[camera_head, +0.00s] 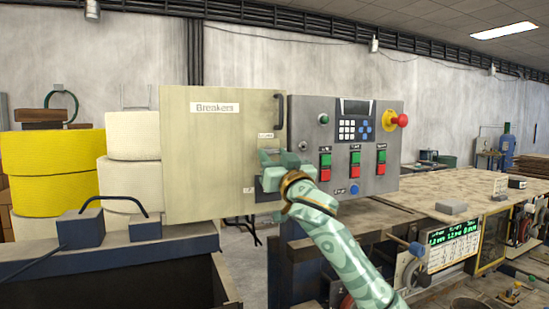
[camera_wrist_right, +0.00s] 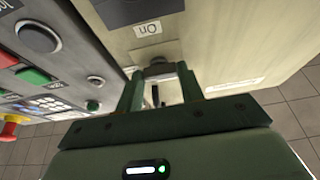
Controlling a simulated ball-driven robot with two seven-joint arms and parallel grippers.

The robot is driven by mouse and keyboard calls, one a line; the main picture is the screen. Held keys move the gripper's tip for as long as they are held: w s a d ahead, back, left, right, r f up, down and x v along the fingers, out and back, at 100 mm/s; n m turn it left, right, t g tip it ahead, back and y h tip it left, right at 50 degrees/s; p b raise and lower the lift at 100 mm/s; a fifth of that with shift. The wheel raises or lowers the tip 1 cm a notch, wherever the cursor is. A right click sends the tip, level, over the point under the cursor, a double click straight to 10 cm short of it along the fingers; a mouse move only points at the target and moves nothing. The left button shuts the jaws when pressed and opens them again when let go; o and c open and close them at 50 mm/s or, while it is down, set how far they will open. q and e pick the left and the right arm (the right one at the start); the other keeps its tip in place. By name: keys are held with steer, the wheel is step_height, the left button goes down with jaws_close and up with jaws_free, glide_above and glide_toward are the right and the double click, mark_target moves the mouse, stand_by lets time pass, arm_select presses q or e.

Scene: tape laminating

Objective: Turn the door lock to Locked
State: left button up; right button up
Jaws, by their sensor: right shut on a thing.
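The cream door (camera_head: 205,150) of the breaker cabinet carries a "Breakers" label and a dark vertical handle (camera_head: 280,112) at its upper right. My right gripper (camera_head: 284,160) is at the door's right edge, below the handle, and hides the lock in the head view. In the right wrist view the fingers (camera_wrist_right: 159,88) are closed around the dark door lock knob (camera_wrist_right: 158,69). How far the knob is turned cannot be told. A small label (camera_head: 265,135) above the gripper is too small to read surely. My left gripper is not in view.
The grey control panel (camera_head: 310,115) stands right beside the door, with a keypad, red and green buttons and a red emergency stop (camera_head: 402,120). An "On" label (camera_wrist_right: 148,28) shows near the lock. Yellow (camera_head: 55,170) and white rolls stand at left.

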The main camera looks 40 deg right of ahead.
steer(key=shift+n, duration=0.3)
steer(key=n+y+p, duration=0.2)
steer(key=n, duration=0.1)
steer(key=shift+d+r+n+t, duration=0.15)
steer(key=shift+n+t, duration=0.15)
steer(key=n+y+p, duration=0.1)
steer(key=n+p, duration=0.1)
steer(key=n, duration=0.1)
steer(key=n+y+p, duration=0.2)
steer(key=n, duration=0.1)
steer(key=shift+d+r, duration=0.1)
steer(key=shift+d, duration=0.05)
steer(key=n+y+p, duration=0.1)
steer(key=n+p, duration=0.1)
steer(key=n+g+y+p, duration=0.1)
steer(key=n+p, duration=0.1)
steer(key=n, duration=0.1)
steer(key=n+g+y+p, duration=0.1)
steer(key=n, duration=0.2)
steer(key=shift+s+d+r+p, duration=0.15)
steer(key=shift+r+p, duration=0.1)
steer(key=shift+p, duration=0.15)
steer(key=shift+n+g+p, duration=0.5)
steer(key=shift+n+g, duration=0.1)
steer(key=shift+n, duration=0.6)
steer(key=shift+n+g+y, duration=0.3)
steer(key=shift+n+g, duration=0.1)
steer(key=shift+n, duration=0.5)
steer(key=shift+f, duration=0.1)
steer(key=o, duration=1)
